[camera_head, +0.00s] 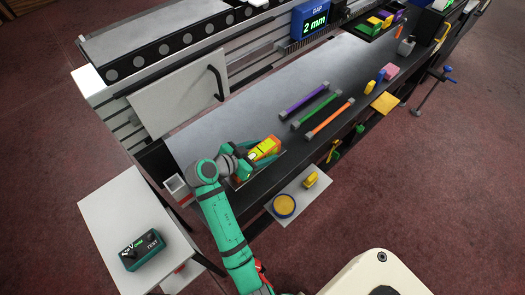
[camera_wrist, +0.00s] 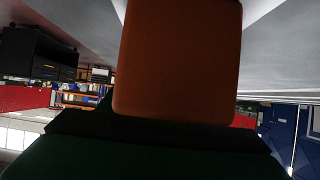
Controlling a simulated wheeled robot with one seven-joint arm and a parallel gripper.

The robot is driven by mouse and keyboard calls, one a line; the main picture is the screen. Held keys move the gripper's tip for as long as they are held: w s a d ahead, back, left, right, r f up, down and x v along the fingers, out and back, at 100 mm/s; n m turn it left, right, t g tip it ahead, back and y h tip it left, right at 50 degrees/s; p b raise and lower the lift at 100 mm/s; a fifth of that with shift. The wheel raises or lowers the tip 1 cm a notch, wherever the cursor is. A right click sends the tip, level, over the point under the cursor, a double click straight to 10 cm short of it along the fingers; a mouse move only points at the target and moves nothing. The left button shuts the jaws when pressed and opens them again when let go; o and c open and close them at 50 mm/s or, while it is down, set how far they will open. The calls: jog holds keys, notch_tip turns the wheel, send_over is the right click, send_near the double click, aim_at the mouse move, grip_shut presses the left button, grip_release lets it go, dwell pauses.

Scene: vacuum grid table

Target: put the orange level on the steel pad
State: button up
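The orange level (camera_head: 264,148), an orange and yellow block with a pale window, is at the near left end of the dark table. My gripper (camera_head: 246,158) has its teal fingers on both sides of it and looks shut on it. In the wrist view the level (camera_wrist: 178,60) fills the middle, very close to the camera. A thin pale edge of what looks like the steel pad (camera_head: 240,186) shows beside and under the level. The pad is mostly hidden by the level and my gripper. I cannot tell whether the level touches it.
Purple, green and orange bars (camera_head: 330,118) lie on the table to the right. A white side shelf (camera_head: 290,220) holds a round yellow tin and a small yellow item. A white stand (camera_head: 120,200) at left carries a green TEST box (camera_head: 142,250). A long machine rail borders the back.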

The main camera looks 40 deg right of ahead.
jog(key=shift+r, duration=0.1)
jog(key=v, duration=1.2)
dwell(0.4)
